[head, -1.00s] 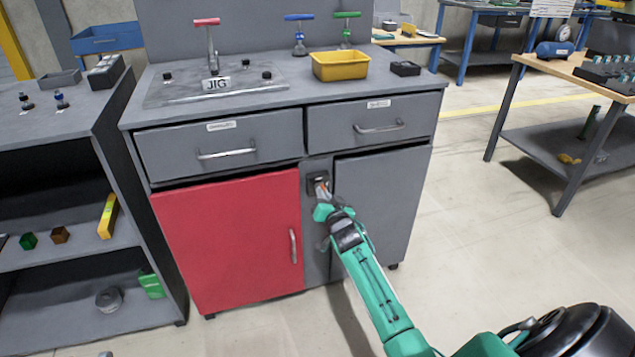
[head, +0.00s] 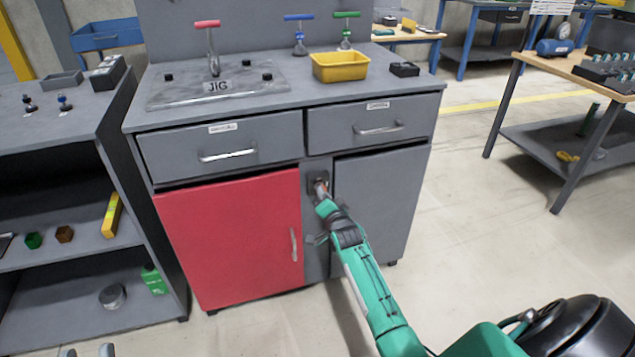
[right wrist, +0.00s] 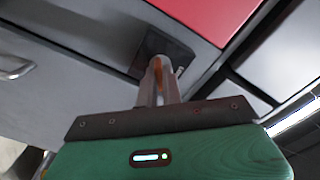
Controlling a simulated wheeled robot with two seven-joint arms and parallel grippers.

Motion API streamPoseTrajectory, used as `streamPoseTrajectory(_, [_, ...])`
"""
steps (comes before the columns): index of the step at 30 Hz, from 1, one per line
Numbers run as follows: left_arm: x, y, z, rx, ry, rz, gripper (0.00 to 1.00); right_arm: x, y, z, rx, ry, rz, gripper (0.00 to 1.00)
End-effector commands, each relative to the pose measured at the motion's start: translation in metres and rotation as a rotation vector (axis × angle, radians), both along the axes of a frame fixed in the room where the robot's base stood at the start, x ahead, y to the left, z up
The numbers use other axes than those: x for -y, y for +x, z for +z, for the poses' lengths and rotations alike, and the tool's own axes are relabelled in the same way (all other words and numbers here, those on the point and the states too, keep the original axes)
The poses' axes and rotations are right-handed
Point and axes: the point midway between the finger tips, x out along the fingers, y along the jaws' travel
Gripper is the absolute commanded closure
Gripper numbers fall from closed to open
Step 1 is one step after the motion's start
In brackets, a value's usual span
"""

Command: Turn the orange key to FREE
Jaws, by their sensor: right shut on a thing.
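The orange key (right wrist: 157,64) sits in a dark lock plate (right wrist: 176,52) on the grey cabinet front, between the red door and the grey door. My right gripper (right wrist: 159,82) is shut on the key, with its fingers on either side of it. In the head view my right gripper (head: 321,190) reaches the lock plate (head: 318,178) from below, and the key is mostly hidden there. No FREE marking is readable. Two grey fingertips of my left gripper (head: 88,352) show apart and empty at the bottom left edge.
The red door (head: 235,240) is left of the lock and the grey door (head: 375,205) is right of it. Two drawers with handles are above. A yellow bin (head: 340,67) and a JIG plate (head: 160,92) are on top. Open floor lies to the right.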

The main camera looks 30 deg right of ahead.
Motion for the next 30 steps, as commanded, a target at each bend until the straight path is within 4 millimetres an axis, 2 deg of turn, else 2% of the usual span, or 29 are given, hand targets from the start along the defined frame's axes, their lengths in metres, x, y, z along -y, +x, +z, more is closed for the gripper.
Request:
streamPoseTrajectory(8, [0.000, 0.000, 0.003, 0.000, 0.000, 0.000, 0.64, 0.000, 0.000, 0.001, 0.008, 0.032, 0.000, 1.00])
streamPoseTrajectory(19, [0.000, 0.000, 0.016, 0.000, 0.000, 0.000, 0.64, -0.001, 0.000, 0.001, 0.096, 0.401, 0.001, 1.00])
streamPoseTrajectory(30, [0.000, 0.000, 0.017, 0.000, 0.000, 0.000, 0.64, 0.000, 0.000, 0.001, 0.106, 0.442, 0.001, 1.00])
